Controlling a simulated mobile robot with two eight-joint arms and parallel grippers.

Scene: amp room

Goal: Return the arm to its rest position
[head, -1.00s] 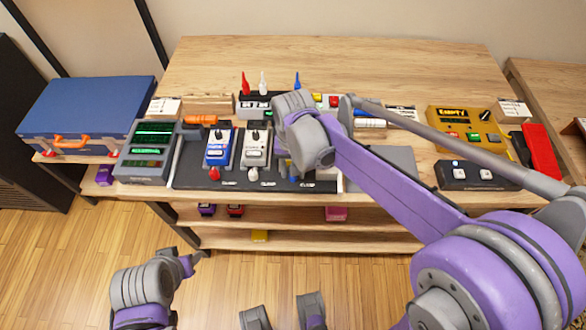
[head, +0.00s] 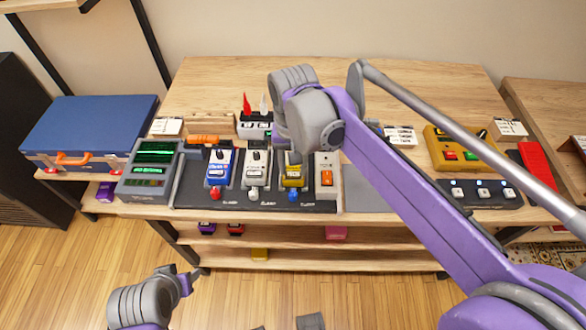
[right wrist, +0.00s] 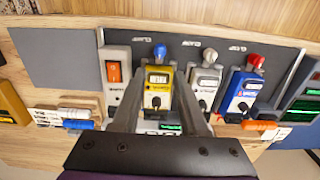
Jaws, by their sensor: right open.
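My right arm reaches in from the right, and its grey wrist (head: 310,115) hangs over the back of the pedal board (head: 215,197). In the right wrist view my right gripper (right wrist: 163,82) is open, with its two fingers apart and nothing held between them. Beyond the fingers are a yellow pedal (right wrist: 158,88), a grey pedal (right wrist: 204,86) and a blue pedal (right wrist: 243,90), standing on the board. In the head view the wrist hides the right fingers. My left gripper (head: 190,280) is low at the left, in front of the table; its jaw opening is unclear.
A blue case (head: 88,125) and a grey device with green displays (head: 150,170) stand left. An orange-switch box (head: 326,177) is on the board's right. A yellow box (head: 455,150), black footswitch (head: 482,193) and red object (head: 538,162) stand right. The table's back (head: 220,80) is clear.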

